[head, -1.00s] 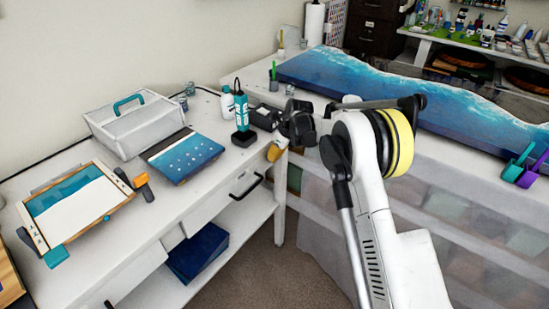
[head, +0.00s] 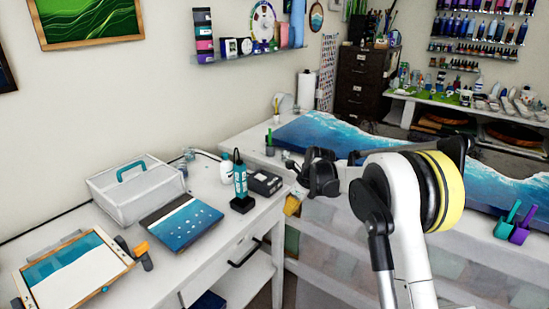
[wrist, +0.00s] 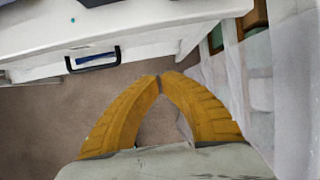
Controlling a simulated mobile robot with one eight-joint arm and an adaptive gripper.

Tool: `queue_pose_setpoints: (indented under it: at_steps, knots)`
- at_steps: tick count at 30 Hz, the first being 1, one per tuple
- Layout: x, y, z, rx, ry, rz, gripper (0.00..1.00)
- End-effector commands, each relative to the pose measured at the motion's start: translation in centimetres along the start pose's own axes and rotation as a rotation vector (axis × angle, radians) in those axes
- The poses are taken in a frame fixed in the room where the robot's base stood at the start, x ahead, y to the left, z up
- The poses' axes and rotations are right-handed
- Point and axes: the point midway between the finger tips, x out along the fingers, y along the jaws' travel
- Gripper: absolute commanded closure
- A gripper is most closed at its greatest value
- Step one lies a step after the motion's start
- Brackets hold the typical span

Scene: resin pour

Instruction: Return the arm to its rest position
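My gripper (wrist: 159,77) shows in the wrist view as two yellow fingers whose tips meet. Nothing is between them, and carpet shows through the gap behind the tips. In the head view part of the yellow fingers (head: 292,205) shows just past the right end of the white workbench (head: 225,262). My white arm is folded in front of me at the right of that view, its joints hiding part of the long table behind. The gripper points down over the floor, beside the bench's drawer front, and appears apart from it.
The bench holds a white caddy (head: 136,194), a blue wave panel (head: 182,223), a teal torch-like tool (head: 240,183) and a framed screen (head: 72,272). A long blue resin panel (head: 330,134) lies on the back table, with purple and teal cups (head: 520,231) at its right.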

Motion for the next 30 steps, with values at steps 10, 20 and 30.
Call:
queue_pose_setpoints:
  at_steps: [10,20,30]
  knots:
    - [-14.4,5.2,-2.9,-0.584,0.039,-0.124,1.0]
    - [-25.2,14.6,-11.0,-1.307,0.183,-0.24,1.0]
    - [-27.6,24.1,-21.3,-1.996,0.424,-0.277,1.0]
